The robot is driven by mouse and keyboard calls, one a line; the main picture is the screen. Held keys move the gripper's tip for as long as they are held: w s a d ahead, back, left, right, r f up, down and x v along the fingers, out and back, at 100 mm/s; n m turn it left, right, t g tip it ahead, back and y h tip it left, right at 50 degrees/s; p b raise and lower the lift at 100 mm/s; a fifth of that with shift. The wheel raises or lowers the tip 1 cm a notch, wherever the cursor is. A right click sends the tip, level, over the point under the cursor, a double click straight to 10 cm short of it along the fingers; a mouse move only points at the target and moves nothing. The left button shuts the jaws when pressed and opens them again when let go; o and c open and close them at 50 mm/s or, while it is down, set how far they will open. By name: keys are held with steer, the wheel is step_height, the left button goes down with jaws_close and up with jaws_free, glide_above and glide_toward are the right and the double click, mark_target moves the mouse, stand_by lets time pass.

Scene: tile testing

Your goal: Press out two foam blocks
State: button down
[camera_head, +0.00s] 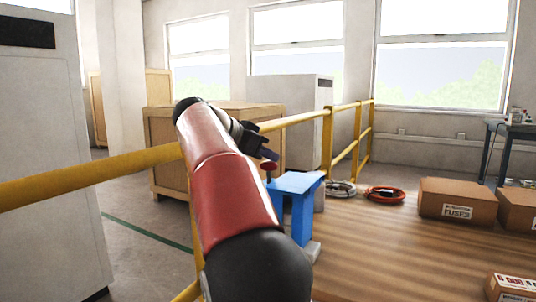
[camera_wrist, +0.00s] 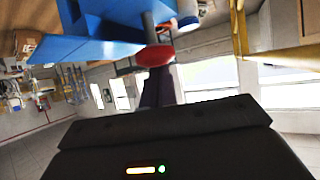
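A blue press stand (camera_head: 297,183) stands beyond my arm, with a red knob (camera_head: 268,166) on a dark upright rod at its left side. The stand (camera_wrist: 85,48) also fills the upper left of the wrist view, and the red knob (camera_wrist: 155,56) shows near the fingertips there. My gripper (camera_head: 270,155) is just above the knob, its dark fingers together with nothing visible between them. The fingertips (camera_wrist: 157,74) look close to the knob; I cannot tell whether they touch it. Pale blocks show at the stand's side and foot; I cannot tell whether they are foam.
A yellow railing (camera_head: 95,172) runs behind my arm, with a wooden crate (camera_head: 160,180) beyond it.

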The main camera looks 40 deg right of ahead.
steer(key=shift+f+b, duration=0.9)
steer(key=shift+f, duration=0.45)
step_height(320, 180, up, 10)
steer(key=p, duration=0.8)
steer(key=shift+f, duration=0.35)
